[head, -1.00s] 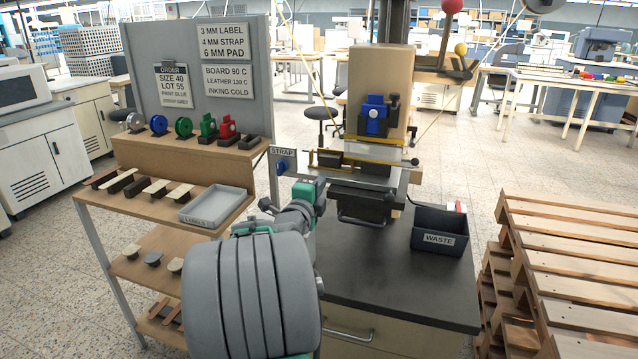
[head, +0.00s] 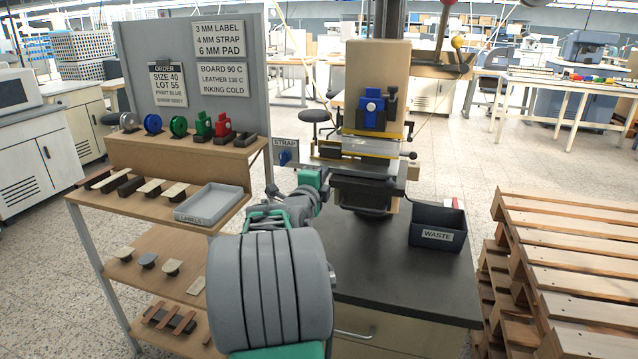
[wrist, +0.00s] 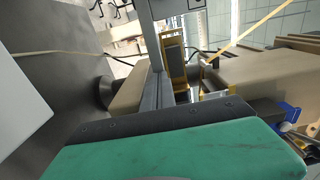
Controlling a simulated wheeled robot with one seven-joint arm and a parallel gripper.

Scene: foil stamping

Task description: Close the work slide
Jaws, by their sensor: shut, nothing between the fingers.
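The foil stamping press (head: 376,62) stands on the dark bench top, with a blue unit on its tan head. Its work slide (head: 362,168), a grey plate at the base of the head, sits mostly back under the head. My gripper (head: 325,178), with its green housing, is shut and empty at the slide's front left. My arm comes up from below and covers part of this area. I cannot tell whether the fingertips touch the slide. The wrist view shows the green housing close up, with a grey bar (wrist: 152,50) and tan press parts beyond.
A WASTE bin (head: 437,228) stands on the bench to the right, with pallets (head: 560,255) beyond. A grey LABELS tray (head: 207,204) and a shelf rack lie left. A STRAP sign with a blue knob (head: 285,157) is just left of the press. The front bench top is clear.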

